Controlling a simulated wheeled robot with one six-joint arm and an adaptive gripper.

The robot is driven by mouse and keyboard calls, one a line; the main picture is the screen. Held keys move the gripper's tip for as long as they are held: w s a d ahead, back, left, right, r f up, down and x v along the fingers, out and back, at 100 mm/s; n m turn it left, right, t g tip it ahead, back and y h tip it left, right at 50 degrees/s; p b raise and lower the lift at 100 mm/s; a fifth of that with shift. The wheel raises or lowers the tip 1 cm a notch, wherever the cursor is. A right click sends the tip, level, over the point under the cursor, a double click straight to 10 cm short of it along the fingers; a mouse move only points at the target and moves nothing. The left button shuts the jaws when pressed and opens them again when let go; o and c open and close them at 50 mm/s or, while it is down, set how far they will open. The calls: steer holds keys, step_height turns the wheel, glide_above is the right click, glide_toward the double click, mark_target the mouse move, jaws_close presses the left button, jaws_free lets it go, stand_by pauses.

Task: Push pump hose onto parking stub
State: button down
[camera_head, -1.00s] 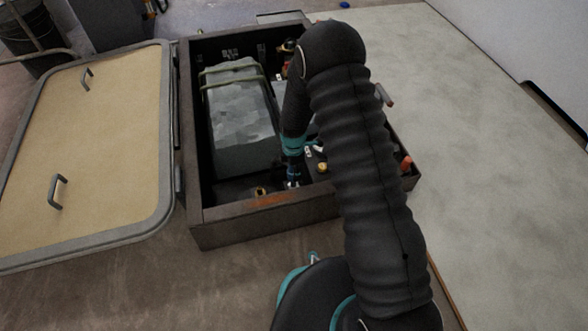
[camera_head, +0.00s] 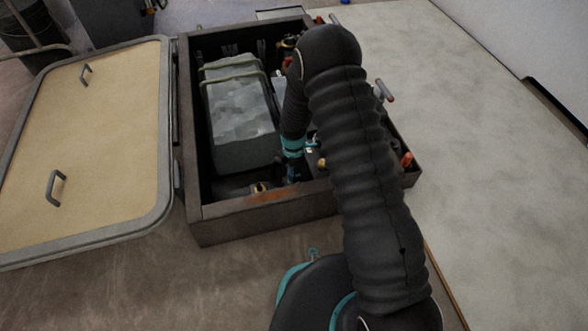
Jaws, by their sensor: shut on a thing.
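My gripper (camera_head: 292,176) reaches down into the open box, near its front wall and to the right of the grey strapped block. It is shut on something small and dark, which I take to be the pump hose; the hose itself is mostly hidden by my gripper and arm. A brass-coloured fitting (camera_head: 260,188) sits on the box floor to the left of my gripper. A yellow fitting (camera_head: 322,163) shows to its right, beside my arm. I cannot tell which fitting is the parking stub, nor whether the hose touches it.
The dark box (camera_head: 230,215) has raised walls close around my gripper. The grey block (camera_head: 240,115) fills its left part. An opened tan lid (camera_head: 105,120) lies to the left. Red-ended handles (camera_head: 406,160) stand at the right. The pale surface (camera_head: 480,130) beyond is clear.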

steer(key=shift+f, duration=1.35)
steer(key=c, duration=0.6)
jaws_free()
steer(key=shift+o, duration=0.2)
step_height(320, 180, up, 12)
steer(key=shift+f, duration=0.1)
